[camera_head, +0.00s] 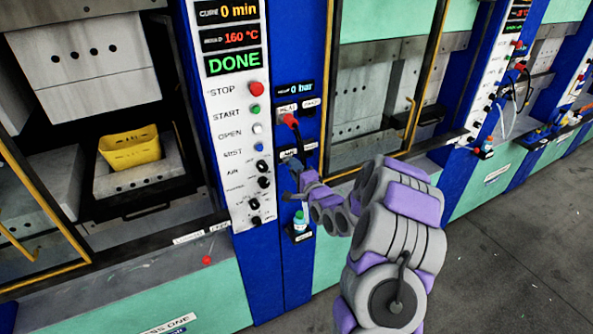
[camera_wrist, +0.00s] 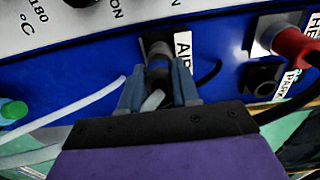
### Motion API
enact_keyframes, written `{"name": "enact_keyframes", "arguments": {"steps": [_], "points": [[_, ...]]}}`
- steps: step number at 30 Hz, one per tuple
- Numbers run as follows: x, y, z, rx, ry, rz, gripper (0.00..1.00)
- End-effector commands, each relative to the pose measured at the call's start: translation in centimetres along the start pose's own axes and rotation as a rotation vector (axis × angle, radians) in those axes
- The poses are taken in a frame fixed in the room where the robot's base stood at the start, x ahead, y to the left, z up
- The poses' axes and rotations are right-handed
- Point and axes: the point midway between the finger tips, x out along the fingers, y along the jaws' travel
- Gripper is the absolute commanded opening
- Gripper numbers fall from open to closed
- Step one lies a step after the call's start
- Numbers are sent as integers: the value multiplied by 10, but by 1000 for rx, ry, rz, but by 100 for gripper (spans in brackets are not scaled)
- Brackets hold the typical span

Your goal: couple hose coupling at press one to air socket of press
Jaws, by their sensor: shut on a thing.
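My gripper (camera_head: 293,178) reaches press one's blue column from the right. In the wrist view my gripper (camera_wrist: 158,84) is shut on the dark hose coupling (camera_wrist: 157,58), one finger on each side. A pale hose piece shows between the fingers. The coupling's far end lies at the air socket, beside the AIR label (camera_wrist: 184,50). I cannot tell whether it is seated. In the head view my gripper and arm mostly hide the socket. The pressure display (camera_head: 295,88) reads 0 bar.
A red plug (camera_wrist: 296,46) and an empty PARK socket (camera_wrist: 264,76) are to the right in the wrist view. A green-capped bottle (camera_head: 300,222) stands on a small holder below my gripper. A yellow bin (camera_head: 130,148) sits inside the press at left. Floor at right is clear.

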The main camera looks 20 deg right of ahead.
Motion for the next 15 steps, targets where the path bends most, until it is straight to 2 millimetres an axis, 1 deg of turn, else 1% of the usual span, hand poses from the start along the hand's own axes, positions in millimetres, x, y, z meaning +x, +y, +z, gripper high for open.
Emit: {"name": "enact_keyframes", "arguments": {"steps": [15], "points": [[12,-1,-1,0,1,-1,0]]}}
